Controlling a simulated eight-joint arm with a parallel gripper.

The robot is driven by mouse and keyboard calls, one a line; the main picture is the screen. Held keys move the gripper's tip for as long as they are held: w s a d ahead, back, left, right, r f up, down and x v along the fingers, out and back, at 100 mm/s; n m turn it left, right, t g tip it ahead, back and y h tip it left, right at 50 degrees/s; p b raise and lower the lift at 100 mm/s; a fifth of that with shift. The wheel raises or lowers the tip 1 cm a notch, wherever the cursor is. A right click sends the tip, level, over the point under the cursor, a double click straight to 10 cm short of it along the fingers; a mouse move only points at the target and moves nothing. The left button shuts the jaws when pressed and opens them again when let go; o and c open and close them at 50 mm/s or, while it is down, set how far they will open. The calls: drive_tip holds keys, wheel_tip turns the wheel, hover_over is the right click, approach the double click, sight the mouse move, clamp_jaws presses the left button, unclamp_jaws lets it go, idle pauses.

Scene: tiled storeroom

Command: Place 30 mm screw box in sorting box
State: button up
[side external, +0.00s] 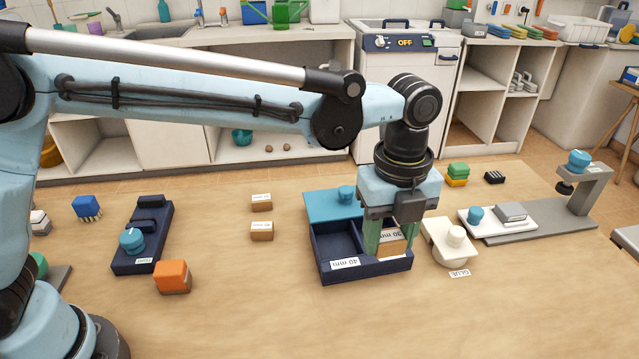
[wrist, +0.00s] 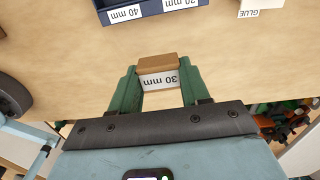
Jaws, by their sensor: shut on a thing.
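My gripper (side external: 392,240) points down with its green fingers shut on a small brown box labelled 30 mm (wrist: 158,68). In the wrist view the sorting box (wrist: 152,8) is at the top edge, apart from the held box. I cannot tell the exact height.
A white glue holder (side external: 452,243) stands close to the right of the gripper. A blue lid-like piece (side external: 325,206) is behind the sorting box. Two brown boxes (side external: 261,231) and an orange block (side external: 173,277) are to the left. The front of the table is clear.

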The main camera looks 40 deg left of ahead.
drive_tip(key=shift+w+d+f, duration=0.2)
drive_tip(key=shift+w+d, duration=0.15)
drive_tip(key=shift+w, duration=0.2)
approach(359, 247)
drive_tip(key=w+f, duration=0.1)
drive_tip(key=w+d+f, duration=0.1)
drive_tip(key=w+f, duration=0.2)
drive_tip(key=shift+w+d+f, duration=0.25)
drive_tip(key=shift+d, duration=0.05)
drive_tip(key=shift+f, duration=2)
drive_tip(key=shift+f, duration=0.15)
drive_tip(key=o, duration=0.8)
